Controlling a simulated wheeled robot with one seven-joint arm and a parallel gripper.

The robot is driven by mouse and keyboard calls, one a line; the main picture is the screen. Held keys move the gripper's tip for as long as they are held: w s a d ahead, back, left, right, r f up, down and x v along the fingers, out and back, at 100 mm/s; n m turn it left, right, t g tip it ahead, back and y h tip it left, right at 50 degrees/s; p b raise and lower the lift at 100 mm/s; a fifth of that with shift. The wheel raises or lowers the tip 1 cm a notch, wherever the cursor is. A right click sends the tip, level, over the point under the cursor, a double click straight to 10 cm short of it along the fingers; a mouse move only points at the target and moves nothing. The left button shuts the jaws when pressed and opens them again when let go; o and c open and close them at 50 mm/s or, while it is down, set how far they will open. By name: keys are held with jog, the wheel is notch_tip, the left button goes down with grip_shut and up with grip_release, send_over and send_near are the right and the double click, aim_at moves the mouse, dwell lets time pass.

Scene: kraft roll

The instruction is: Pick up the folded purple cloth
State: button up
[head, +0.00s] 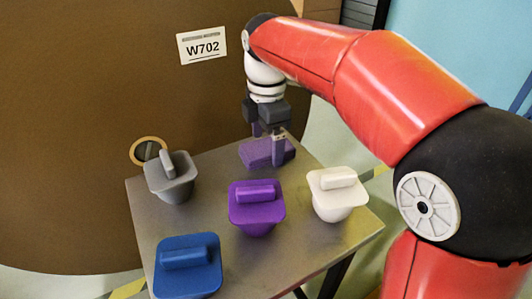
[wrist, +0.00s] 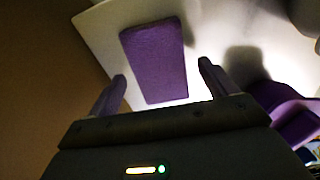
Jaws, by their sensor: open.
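The folded purple cloth (head: 258,153) lies flat near the back edge of the small table, a low rectangular block in muted purple. In the wrist view the cloth (wrist: 155,58) shows almost whole, ahead of my fingers. My gripper (head: 268,146) is open and empty, pointing down at the cloth in the head view, with one finger partly in front of it. In the wrist view the two fingers of my gripper (wrist: 162,82) stand apart on either side of the cloth's near end. I cannot tell the exact height left between fingertips and cloth.
On the metal table (head: 212,216) stand lidded tubs with bar handles: grey (head: 170,182), purple (head: 257,212), white (head: 336,200) and blue (head: 188,268). The purple one is nearest the cloth's front. A large brown roll (head: 80,110) with a W702 label (head: 202,47) rises behind and left.

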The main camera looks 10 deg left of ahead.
aim_at(267, 147)
jog(key=shift+f, duration=0.4)
jog(key=shift+c, duration=0.4)
jog(key=c, duration=1)
notch_tip(267, 147, up, 20)
jog(key=p, duration=0.5)
jog(key=shift+p, duration=0.4)
